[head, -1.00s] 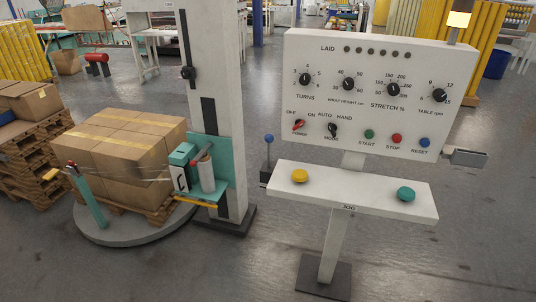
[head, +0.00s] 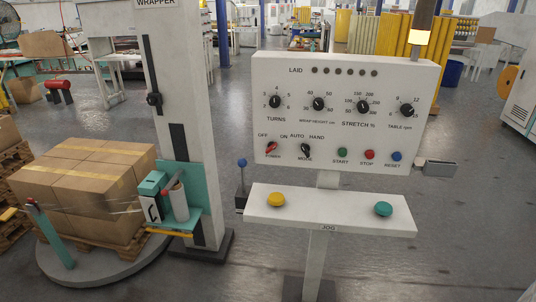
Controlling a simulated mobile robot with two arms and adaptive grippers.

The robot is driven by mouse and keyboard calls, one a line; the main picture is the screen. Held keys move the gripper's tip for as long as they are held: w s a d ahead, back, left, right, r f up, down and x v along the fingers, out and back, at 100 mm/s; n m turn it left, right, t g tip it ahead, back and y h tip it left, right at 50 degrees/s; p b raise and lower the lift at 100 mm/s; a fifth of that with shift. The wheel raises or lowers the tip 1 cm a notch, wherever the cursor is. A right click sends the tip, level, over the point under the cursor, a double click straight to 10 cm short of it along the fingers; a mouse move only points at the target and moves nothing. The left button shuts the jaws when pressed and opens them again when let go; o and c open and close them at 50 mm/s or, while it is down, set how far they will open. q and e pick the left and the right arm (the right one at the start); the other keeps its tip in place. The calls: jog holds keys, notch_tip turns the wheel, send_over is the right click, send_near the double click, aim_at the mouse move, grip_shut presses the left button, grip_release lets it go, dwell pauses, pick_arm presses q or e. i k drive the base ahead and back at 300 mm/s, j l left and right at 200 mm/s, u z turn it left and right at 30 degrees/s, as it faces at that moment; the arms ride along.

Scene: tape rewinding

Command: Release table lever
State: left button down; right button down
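A short lever with a blue ball knob (head: 242,163) stands upright on a dark box at the left end of the jog shelf (head: 330,215). Which of these is the table lever is not labelled. Neither of my grippers shows in the head view.
The control panel (head: 345,105) rises behind the shelf, with knobs, switches and coloured buttons. The shelf carries a yellow button (head: 276,200) and a green one (head: 383,209). The wrapper column (head: 185,110) stands left. Open floor (head: 470,220) lies right.

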aim_at(242, 162)
jog(key=i+j+z, duration=0.2)
jog(key=j, duration=0.25)
jog(key=i+j+z, duration=0.25)
jog(key=j, duration=0.2)
jog(key=j+z, duration=0.2)
jog(key=j, duration=0.3)
jog(key=i+j+z, duration=0.2)
jog(key=j, duration=0.3)
jog(key=i+j, duration=0.1)
jog(key=j, duration=1.45)
jog(key=i+j+z, duration=0.15)
jog(key=j, duration=1.4)
